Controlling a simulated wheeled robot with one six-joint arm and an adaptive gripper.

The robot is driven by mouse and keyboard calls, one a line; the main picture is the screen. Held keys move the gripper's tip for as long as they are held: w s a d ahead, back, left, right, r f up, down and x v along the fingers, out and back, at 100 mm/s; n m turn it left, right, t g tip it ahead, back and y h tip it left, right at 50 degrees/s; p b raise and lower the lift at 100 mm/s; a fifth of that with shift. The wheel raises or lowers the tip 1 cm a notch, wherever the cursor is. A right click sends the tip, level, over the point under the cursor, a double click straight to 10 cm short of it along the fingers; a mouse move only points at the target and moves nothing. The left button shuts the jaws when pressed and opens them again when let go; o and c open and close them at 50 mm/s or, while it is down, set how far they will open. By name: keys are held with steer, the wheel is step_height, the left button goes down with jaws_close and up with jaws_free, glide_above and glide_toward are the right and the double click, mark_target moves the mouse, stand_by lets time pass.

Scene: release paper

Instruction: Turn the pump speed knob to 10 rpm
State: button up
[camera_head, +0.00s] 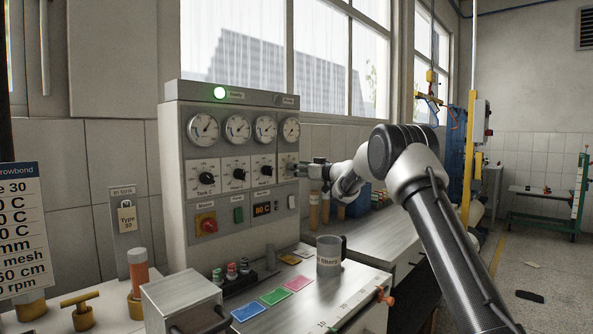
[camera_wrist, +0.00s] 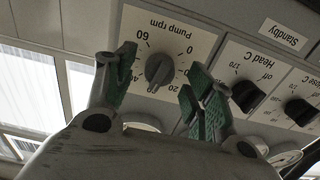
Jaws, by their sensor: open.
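The pump speed knob (camera_wrist: 158,71) is a dark grey dial on a white "Pump rpm" plate (camera_wrist: 178,25) with a printed scale. In the wrist view its pointer setting is too unclear to read. My gripper (camera_wrist: 160,67) is open, with one green-padded finger on each side of the knob and a visible gap to each. In the head view my gripper (camera_head: 305,168) is at the rightmost dial plate (camera_head: 286,160) of the control panel (camera_head: 183,150); the fingers partly hide the knob there.
Other black knobs, Head C (camera_wrist: 247,97) and its neighbour (camera_wrist: 301,112), sit beside it. A grey mug (camera_head: 329,258) and coloured cards (camera_head: 273,296) lie on the bench below.

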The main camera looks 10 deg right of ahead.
steer(key=shift+w+a, duration=0.35)
steer(key=shift+w, duration=0.15)
steer(key=shift+c, duration=0.2)
steer(key=c, duration=1)
